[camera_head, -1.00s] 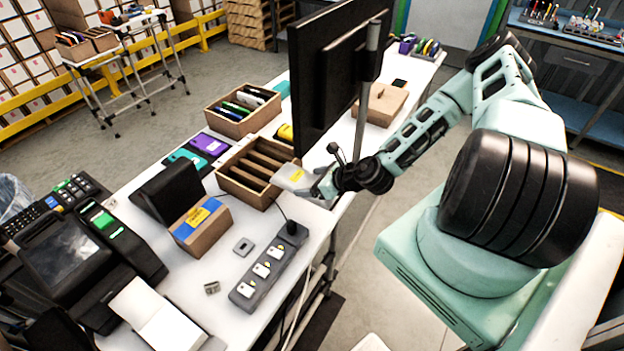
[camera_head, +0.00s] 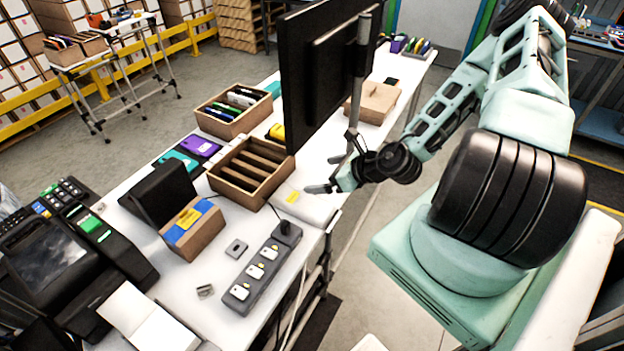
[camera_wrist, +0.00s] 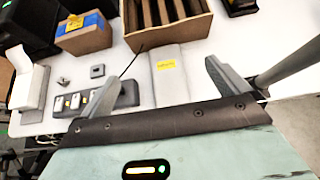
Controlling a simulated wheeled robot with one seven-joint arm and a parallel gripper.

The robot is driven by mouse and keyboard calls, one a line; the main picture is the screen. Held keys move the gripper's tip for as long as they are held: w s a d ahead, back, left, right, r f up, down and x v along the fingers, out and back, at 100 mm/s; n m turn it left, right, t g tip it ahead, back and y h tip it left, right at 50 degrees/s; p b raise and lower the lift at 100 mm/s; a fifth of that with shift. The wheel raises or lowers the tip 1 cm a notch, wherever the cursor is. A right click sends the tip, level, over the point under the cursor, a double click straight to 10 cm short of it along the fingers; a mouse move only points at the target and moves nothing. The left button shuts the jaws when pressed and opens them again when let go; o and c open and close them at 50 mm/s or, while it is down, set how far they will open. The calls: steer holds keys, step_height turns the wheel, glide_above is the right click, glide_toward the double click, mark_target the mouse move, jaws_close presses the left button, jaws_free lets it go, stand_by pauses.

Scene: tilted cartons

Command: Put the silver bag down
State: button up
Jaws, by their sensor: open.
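The silver bag (camera_head: 308,208), pale with a yellow label, lies flat on the white table (camera_head: 222,262) near its right edge, just right of the wooden divided box. It also shows in the wrist view (camera_wrist: 171,88), between my spread fingers in the picture. My gripper (camera_head: 322,188) is open and empty beside the bag's far right end in the head view. In the wrist view my gripper (camera_wrist: 163,76) has its two fingers wide apart, with no contact on the bag visible. The exact height of the fingers above the table is hard to tell.
The empty slotted wooden box (camera_head: 252,172) stands beside the bag. A monitor (camera_head: 325,75) on a pole rises close to my arm. A small carton (camera_head: 192,228) and a power strip (camera_head: 263,268) sit on the near side.

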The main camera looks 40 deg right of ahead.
steer(key=p+v, duration=0.3)
steer(key=v, duration=0.1)
steer(key=shift+s+r, duration=0.2)
stand_by(0.5)
